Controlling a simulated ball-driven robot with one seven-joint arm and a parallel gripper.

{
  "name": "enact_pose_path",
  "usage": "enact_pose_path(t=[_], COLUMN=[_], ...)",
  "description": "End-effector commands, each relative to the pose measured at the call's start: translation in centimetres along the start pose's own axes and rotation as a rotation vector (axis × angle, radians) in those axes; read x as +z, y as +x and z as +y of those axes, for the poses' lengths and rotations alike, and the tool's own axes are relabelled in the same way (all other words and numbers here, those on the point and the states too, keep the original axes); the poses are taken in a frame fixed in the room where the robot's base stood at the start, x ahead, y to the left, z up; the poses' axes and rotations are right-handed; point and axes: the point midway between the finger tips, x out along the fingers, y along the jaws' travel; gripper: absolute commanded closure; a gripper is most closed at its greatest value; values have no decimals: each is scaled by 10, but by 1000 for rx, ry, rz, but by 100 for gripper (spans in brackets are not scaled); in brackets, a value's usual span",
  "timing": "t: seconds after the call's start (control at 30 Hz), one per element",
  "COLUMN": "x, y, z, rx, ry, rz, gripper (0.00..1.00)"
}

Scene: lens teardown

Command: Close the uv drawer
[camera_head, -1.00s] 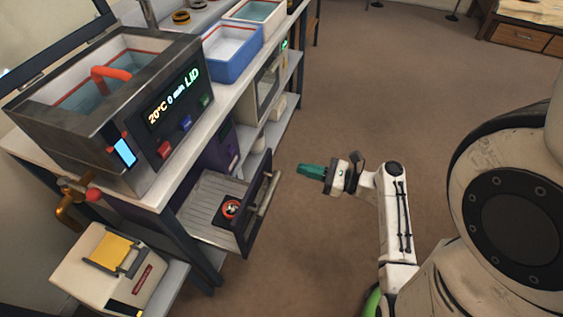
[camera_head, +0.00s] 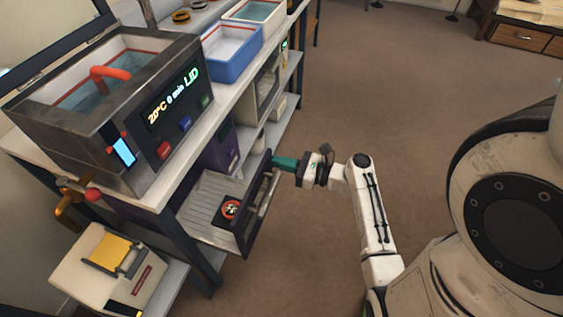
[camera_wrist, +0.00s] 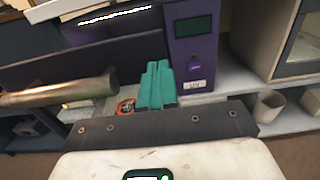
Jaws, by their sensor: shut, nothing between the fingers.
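The uv drawer (camera_head: 206,205) is pulled out from the purple uv unit (camera_head: 220,150), under the bench. A round orange-and-black part on a dark square (camera_head: 230,209) lies in it. My gripper (camera_head: 275,161), with teal fingers, is shut and empty at the far top corner of the drawer front (camera_head: 245,228); whether it touches is unclear.
A metal bath (camera_head: 110,110) with a lit display stands on the bench above the drawer. A blue tray (camera_head: 232,52) is farther along. A white box with a yellow roll (camera_head: 105,265) stands low at left. A white cup (camera_wrist: 268,105) stands on the shelf.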

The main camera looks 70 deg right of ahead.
Motion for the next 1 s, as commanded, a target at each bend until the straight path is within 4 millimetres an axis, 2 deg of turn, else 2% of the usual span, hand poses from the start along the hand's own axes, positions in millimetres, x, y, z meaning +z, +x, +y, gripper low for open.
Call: enact_pose_path(t=[0.17, 0.27, 0.7, 1.0], x=[2, 2, 0, 0], y=[15, 31, 134, 180], z=[1, 1, 1, 1], rx=[4, 5, 5, 2], ry=[0, -1, 0, 0], rz=[-1, -1, -1, -1], gripper=[100, 100, 100, 100])
